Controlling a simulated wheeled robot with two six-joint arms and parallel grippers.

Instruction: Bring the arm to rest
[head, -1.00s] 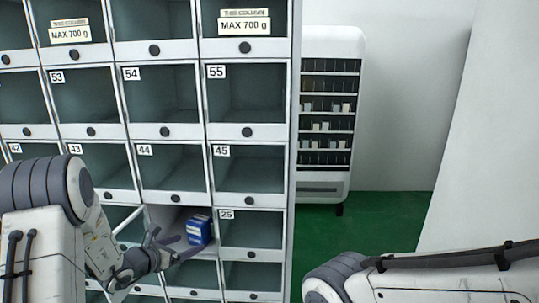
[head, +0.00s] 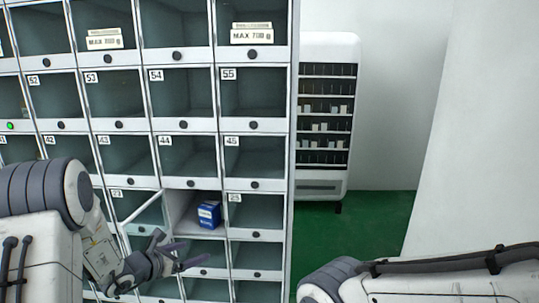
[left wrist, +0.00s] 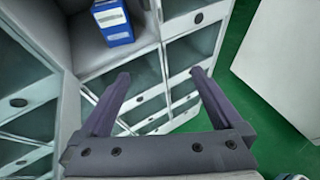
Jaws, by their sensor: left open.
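My left gripper (head: 180,256) is open and empty in front of the locker wall, below and left of an open compartment. In the left wrist view its two fingers (left wrist: 158,92) are spread apart with nothing between them. A blue box with a white label (head: 208,214) stands inside the open compartment, apart from the gripper; it also shows in the left wrist view (left wrist: 114,24). My right arm (head: 420,280) shows at the lower right, but its gripper is out of view.
The compartment's door (head: 141,208) is swung open on its left side, close to my left arm. The locker wall (head: 293,150) has several closed, numbered compartments. A white vending machine (head: 327,110) stands at the back. Green floor (head: 375,222) is free to the right.

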